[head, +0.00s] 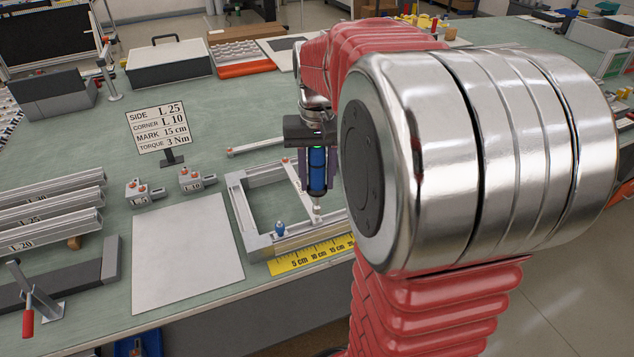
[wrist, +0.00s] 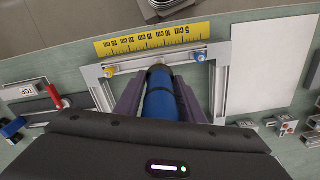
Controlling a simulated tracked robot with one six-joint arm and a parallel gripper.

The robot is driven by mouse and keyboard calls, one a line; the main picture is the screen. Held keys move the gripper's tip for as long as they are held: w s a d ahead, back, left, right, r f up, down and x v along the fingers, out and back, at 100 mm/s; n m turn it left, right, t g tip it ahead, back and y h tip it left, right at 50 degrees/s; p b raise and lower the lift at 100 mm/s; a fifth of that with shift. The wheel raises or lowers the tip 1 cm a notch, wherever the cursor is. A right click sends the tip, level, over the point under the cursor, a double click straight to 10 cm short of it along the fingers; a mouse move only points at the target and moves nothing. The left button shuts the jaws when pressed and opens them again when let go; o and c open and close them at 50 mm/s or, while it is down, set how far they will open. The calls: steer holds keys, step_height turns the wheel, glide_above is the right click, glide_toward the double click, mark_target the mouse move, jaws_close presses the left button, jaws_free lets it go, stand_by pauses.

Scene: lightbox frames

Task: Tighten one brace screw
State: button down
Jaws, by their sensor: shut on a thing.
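My gripper (head: 318,186) points down over the aluminium frame (head: 241,207) and is shut on a blue screwdriver (head: 317,168). The driver is upright, with its silver tip (head: 317,208) over the frame's near rail. A diagonal brace (head: 296,180) runs across the frame to near this tip. In the wrist view, the purple fingers of my gripper (wrist: 160,100) flank the blue driver (wrist: 162,99) over the frame (wrist: 222,75). The brace screw is hidden under the tip; I cannot tell whether they touch. A blue-topped clamp pin (head: 279,229) stands at the near rail; a yellow one (wrist: 111,72) shows in the wrist view.
A yellow ruler (head: 300,259) lies along the frame's near side. A grey plate (head: 187,255), corner blocks (head: 190,180) and stacked profiles (head: 50,212) lie to the left. A sign (head: 158,128) reads L 25, L 10, 15 cm, 3 Nm. A loose bar (head: 257,146) lies behind the frame.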

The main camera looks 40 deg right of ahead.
steer(key=shift+r, duration=0.95)
